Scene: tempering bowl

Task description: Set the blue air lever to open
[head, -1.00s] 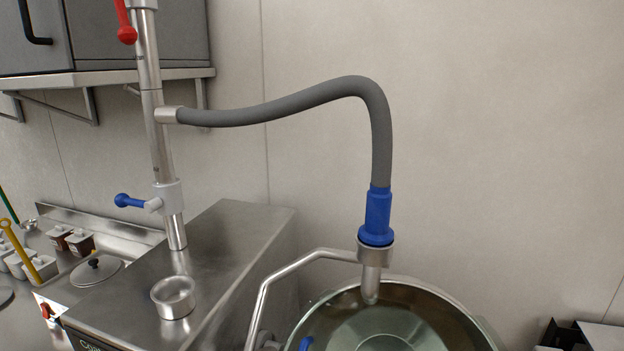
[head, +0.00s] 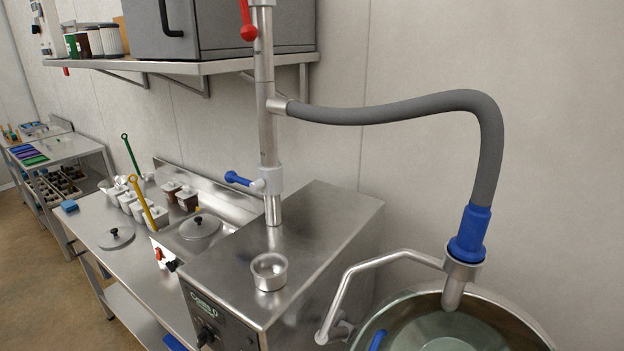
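The blue air lever (head: 238,179) sits on a light grey valve collar (head: 270,180) low on the upright steel pipe (head: 266,130). Its blue handle points left, roughly level and across the pipe. A red lever (head: 247,22) hangs downward near the top of the same pipe. A grey hose (head: 400,107) runs from the pipe to a blue nozzle fitting (head: 470,234) over the steel bowl (head: 510,325) at the lower right. Neither of my grippers shows in the head view.
The pipe stands on a steel machine (head: 330,225) with a small steel cup (head: 269,271) on top. A wall shelf (head: 200,66) holds a grey cabinet. A steel counter (head: 95,225) with lidded pots is at left; open floor (head: 60,300) lies beyond it.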

